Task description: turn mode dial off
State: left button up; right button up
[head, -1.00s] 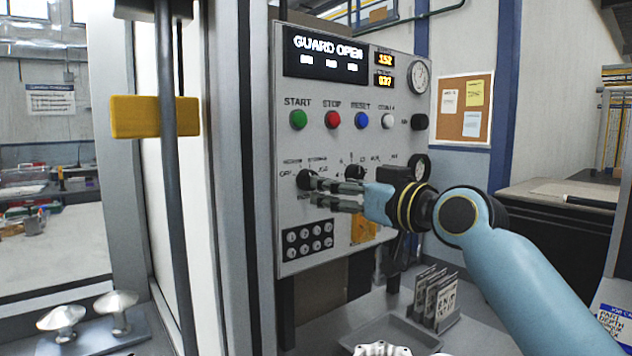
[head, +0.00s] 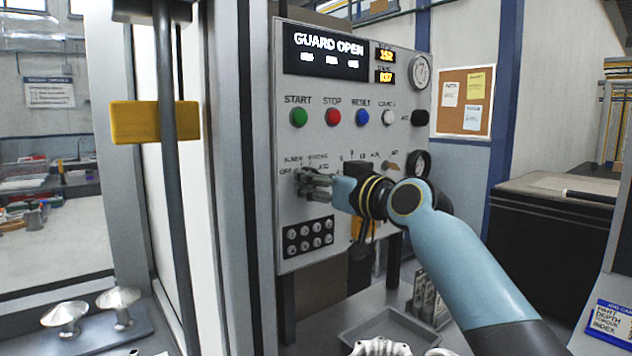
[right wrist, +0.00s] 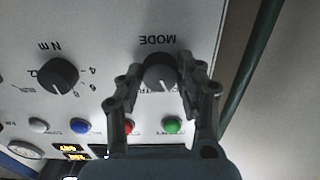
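The mode dial (right wrist: 160,72) is a round black knob with a white pointer line, under an upside-down MODE label in the right wrist view. Its pointer line runs down and slightly right there. In the head view my gripper mostly hides the dial, beside the OFF label on the panel. My right gripper (right wrist: 158,75) has one finger on each side of the dial. The fingertips are very close to its sides; I cannot tell whether they press on it. It also shows in the head view (head: 312,184). My left gripper is not in view.
The grey control panel (head: 345,140) reads GUARD OPEN above green, red, blue and white buttons. A second black dial (right wrist: 58,75), marked N m, sits beside the mode dial. A grey tray (head: 388,328) stands below, and a yellow block (head: 155,121) is at left.

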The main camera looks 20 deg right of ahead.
jog(key=c, duration=0.4)
jog(key=shift+d+n+b, duration=0.1)
jog(key=shift+n+b, duration=4.4)
jog(key=shift+b, duration=0.45)
jog(key=o, duration=1.2)
